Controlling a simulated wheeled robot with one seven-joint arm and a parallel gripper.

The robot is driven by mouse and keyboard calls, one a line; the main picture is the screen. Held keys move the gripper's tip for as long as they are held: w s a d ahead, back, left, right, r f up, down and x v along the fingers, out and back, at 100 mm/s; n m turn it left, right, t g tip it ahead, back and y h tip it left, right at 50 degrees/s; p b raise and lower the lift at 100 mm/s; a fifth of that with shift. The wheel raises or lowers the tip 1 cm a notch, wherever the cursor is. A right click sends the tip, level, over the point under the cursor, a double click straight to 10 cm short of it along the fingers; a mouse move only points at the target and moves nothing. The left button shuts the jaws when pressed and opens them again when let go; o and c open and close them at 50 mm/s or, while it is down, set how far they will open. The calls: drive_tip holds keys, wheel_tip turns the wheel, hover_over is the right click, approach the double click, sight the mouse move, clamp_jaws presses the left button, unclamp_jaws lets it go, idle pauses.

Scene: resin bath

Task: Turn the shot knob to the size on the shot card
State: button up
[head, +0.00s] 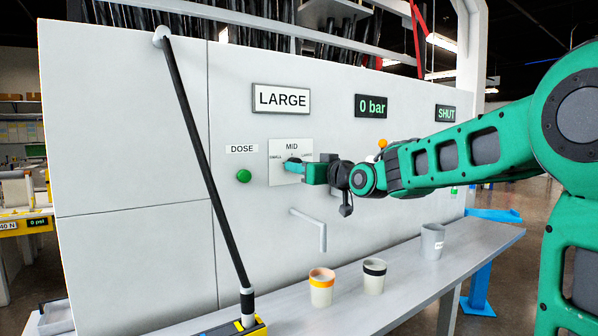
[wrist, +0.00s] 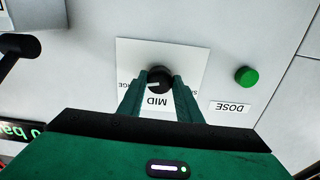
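The shot card (head: 282,99) on the white panel reads LARGE. The shot knob (wrist: 158,80) is dark and round, on a white plate (head: 280,176) marked MID at the top, with LARGE on the right and a small label on the left. The wrist view shows this plate (wrist: 120,60) upside down. A pale mark on the knob lies nearly level, toward the LARGE side. My gripper (wrist: 159,82) has one green finger on each side of the knob, apparently against it. In the head view my gripper (head: 292,168) hides the knob.
A green DOSE button (head: 243,176) is left of the plate. A bent spout (head: 312,230) sticks out below. Cups with an orange band (head: 321,288), a black band (head: 373,277) and plain grey (head: 432,242) stand on the shelf. A black pole (head: 205,160) leans at the left.

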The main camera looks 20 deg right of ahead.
drive_tip(key=shift+m, duration=0.3)
drive_tip(key=o, duration=1)
drive_tip(key=shift+o, duration=0.2)
drive_tip(key=v, duration=1)
drive_tip(key=shift+s+d, duration=0.15)
drive_tip(key=shift+s, duration=0.15)
